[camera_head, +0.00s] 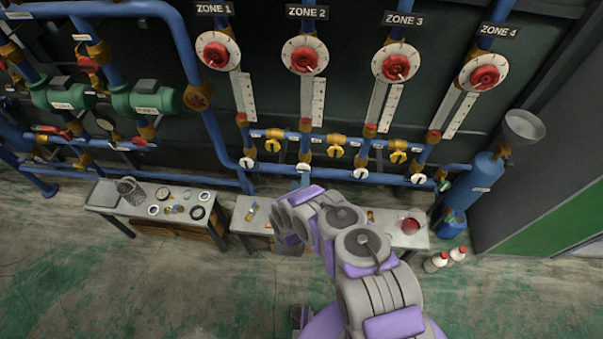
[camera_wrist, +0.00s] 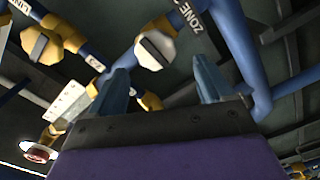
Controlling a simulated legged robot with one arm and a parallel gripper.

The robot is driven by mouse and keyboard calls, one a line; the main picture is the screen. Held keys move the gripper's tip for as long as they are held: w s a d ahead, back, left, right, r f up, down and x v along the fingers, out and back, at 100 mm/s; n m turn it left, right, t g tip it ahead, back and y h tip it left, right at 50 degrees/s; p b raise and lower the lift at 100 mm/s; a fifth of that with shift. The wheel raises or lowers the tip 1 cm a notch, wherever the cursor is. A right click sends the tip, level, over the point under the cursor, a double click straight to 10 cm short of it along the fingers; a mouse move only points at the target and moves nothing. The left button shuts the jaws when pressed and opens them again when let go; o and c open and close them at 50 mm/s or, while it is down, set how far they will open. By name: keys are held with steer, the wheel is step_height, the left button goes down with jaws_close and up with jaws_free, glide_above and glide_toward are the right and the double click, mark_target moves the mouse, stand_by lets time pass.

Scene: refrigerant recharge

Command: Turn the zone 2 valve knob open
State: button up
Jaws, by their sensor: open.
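In the head view, the ZONE 2 label (camera_head: 307,12) is above a round white dial with a red knob (camera_head: 304,58). Lower on the same line is a small white valve knob (camera_head: 303,168) on a brass body. My arm reaches toward this lower knob, and my gripper is mostly hidden by the arm there. In the wrist view, my gripper (camera_wrist: 161,84) is open and empty, its two fingers apart. A white knob with a dark bar (camera_wrist: 155,50) sits beyond the fingertips, between them in the picture. A ZONE label is beside it, its number unreadable. I see no contact.
Similar white knobs stand left (camera_head: 246,162) and right (camera_head: 360,173) of it, with yellow-handled valves (camera_head: 335,151) between. Blue pipes run across the wall. Two low benches with small parts stand below. A blue cylinder (camera_head: 477,182) stands at the right; the front floor is clear.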

mark_target(302, 170)
steer(key=shift+n, duration=0.6)
steer(key=w+b, duration=0.2)
steer(key=w+d+b, duration=0.1)
steer(key=w+b, duration=0.2)
steer(key=shift+w+d+f, duration=0.1)
steer(key=shift+w+f, duration=0.05)
steer(key=shift+w, duration=0.05)
steer(key=shift+c, duration=0.6)
steer(key=shift+a, duration=0.4)
steer(key=c, duration=0.3)
steer(key=shift+s+d, duration=0.1)
steer(key=shift+d, duration=0.2)
steer(key=c, duration=0.4)
steer(key=shift+c, duration=1)
